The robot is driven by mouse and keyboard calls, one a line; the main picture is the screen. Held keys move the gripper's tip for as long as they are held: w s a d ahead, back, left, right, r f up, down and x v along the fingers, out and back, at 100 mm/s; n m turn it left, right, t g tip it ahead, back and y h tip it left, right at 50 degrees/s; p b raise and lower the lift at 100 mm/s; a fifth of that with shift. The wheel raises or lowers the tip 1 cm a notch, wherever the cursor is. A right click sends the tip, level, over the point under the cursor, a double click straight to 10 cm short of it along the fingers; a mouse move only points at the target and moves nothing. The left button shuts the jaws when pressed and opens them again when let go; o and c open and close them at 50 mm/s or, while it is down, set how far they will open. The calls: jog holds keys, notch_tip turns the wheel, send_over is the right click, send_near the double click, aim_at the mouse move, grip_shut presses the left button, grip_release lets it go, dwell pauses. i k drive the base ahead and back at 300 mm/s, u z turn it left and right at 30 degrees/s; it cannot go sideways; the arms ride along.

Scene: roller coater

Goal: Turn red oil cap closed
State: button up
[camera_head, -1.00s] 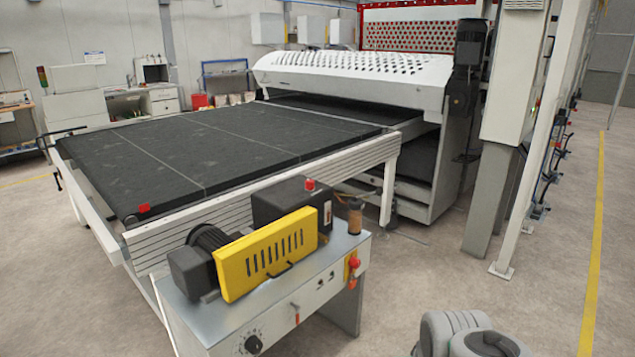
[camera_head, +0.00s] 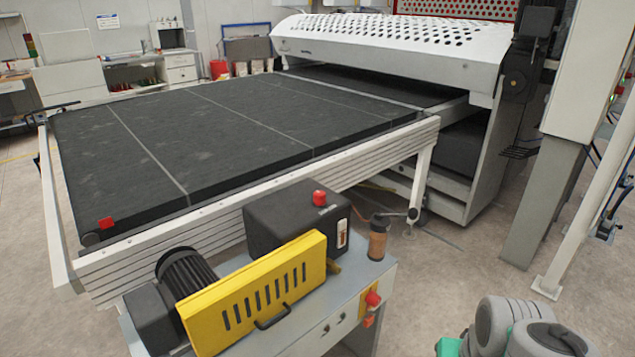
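The red oil cap (camera_head: 319,198) sits on top of the black box-shaped tank (camera_head: 290,224). The tank stands on the grey machine cabinet, behind the yellow slotted guard (camera_head: 262,290). Whether the cap is tight or loose cannot be told at this size. My gripper is not in view. Only grey rounded links of my arm show at the bottom right, to the right of the cabinet.
A black motor (camera_head: 165,295) is left of the guard. A brown cylinder (camera_head: 378,240) stands right of the tank, with a red button (camera_head: 373,299) below on the cabinet front. The large black conveyor bed (camera_head: 230,140) lies behind.

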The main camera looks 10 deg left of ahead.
aim_at(319, 200)
jog(key=u, duration=0.4)
jog(key=i, duration=0.8)
jog(key=u, duration=0.65)
